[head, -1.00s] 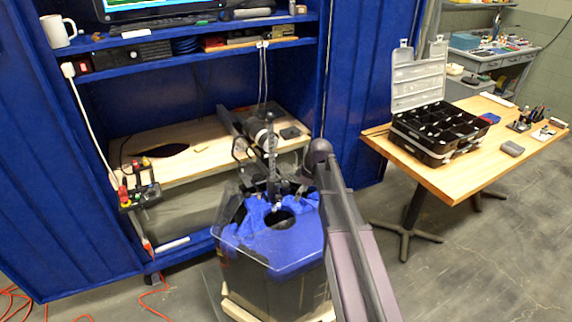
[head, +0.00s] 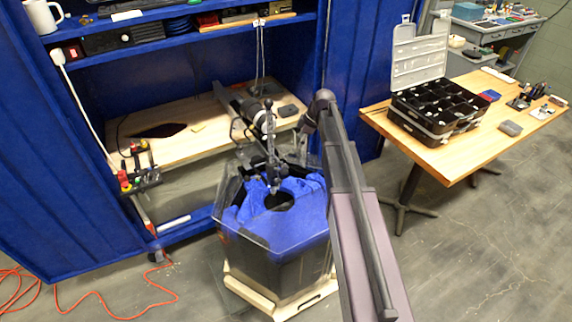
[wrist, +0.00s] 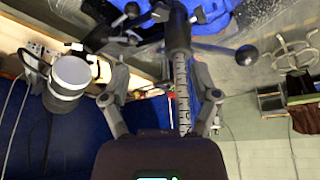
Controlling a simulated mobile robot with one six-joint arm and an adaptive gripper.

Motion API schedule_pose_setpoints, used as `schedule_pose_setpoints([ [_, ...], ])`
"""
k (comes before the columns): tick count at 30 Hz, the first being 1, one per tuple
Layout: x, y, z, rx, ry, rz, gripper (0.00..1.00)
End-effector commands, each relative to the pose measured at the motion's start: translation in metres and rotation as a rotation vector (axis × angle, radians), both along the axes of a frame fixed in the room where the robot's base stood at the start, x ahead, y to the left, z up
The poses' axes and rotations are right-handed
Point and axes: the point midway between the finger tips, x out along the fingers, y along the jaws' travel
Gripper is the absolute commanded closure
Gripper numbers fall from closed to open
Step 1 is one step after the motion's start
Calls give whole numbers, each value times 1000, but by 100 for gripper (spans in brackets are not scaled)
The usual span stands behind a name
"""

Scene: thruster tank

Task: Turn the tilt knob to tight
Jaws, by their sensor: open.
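A clear-walled tank (head: 285,240) with blue material inside stands on a pale wooden base in the head view. An upright post (head: 271,155) with clamps rises over it. In the wrist view the marked post (wrist: 182,85) stands between my fingers, nearer the right one; I cannot tell its distance. A dark lever with a ball end (wrist: 247,55) sticks out to the right beyond the fingertips. Dark clamp parts (wrist: 118,35) lie at the upper left. I cannot tell which part is the tilt knob. My gripper (wrist: 160,97) is open and holds nothing visible.
A white cylindrical device (wrist: 68,85) sits left of my fingers. A wooden bench (head: 185,125) lies behind the tank, inside a blue enclosure. A table (head: 440,165) with a black compartment case (head: 440,115) stands right. An orange cable (head: 110,300) lies on the floor left.

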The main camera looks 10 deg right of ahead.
Motion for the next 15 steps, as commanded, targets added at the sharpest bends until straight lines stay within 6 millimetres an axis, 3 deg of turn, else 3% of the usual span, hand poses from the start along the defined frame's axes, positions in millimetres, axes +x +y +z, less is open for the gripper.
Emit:
schedule_pose_setpoints([
  [15, 3, 11, -30, 0, 0, 0, 22],
])
